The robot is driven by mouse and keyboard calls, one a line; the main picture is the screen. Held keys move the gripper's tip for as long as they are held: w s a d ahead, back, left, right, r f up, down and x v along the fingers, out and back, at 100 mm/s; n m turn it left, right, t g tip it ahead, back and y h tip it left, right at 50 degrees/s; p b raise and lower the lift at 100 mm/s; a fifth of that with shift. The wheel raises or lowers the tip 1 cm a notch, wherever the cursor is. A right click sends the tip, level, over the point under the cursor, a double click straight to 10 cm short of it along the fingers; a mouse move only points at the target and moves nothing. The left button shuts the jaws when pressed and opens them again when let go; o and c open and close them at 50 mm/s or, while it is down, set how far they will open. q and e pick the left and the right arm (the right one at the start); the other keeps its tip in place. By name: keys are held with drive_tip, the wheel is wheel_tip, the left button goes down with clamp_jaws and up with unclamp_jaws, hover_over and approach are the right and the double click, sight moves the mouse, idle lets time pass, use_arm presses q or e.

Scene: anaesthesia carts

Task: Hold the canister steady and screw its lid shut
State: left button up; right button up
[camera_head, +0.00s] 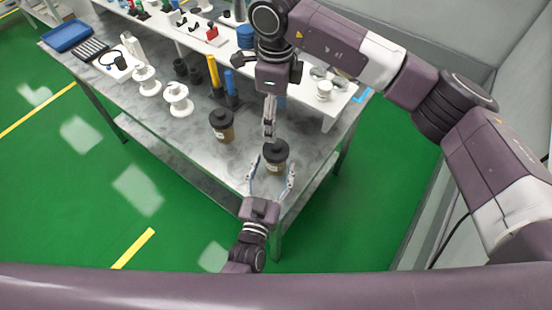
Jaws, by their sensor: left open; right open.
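A brown canister (273,169) with a black lid (275,150) stands upright near the front corner of the grey table. The lid sits on top of it; I cannot tell how tight it is. My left gripper (271,178) is open, with its fingers on either side of the canister, and I cannot tell whether they touch it. My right gripper (269,132) points down just above and behind the lid, apart from it as far as I can see. Its fingers are seen nearly edge-on. A second brown canister with a black lid (221,123) stands to the left.
White spools (178,100), a yellow cylinder (214,72) and a blue cylinder (231,86) stand farther back on the table (185,132). A raised white shelf (335,106) with small parts runs along the back. A blue tray (68,35) is at the far left.

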use_arm(q)
drive_tip(key=v, duration=1)
drive_tip(key=shift+s+a, duration=0.1)
drive_tip(key=shift+s, duration=0.15)
drive_tip(key=shift+s, duration=0.1)
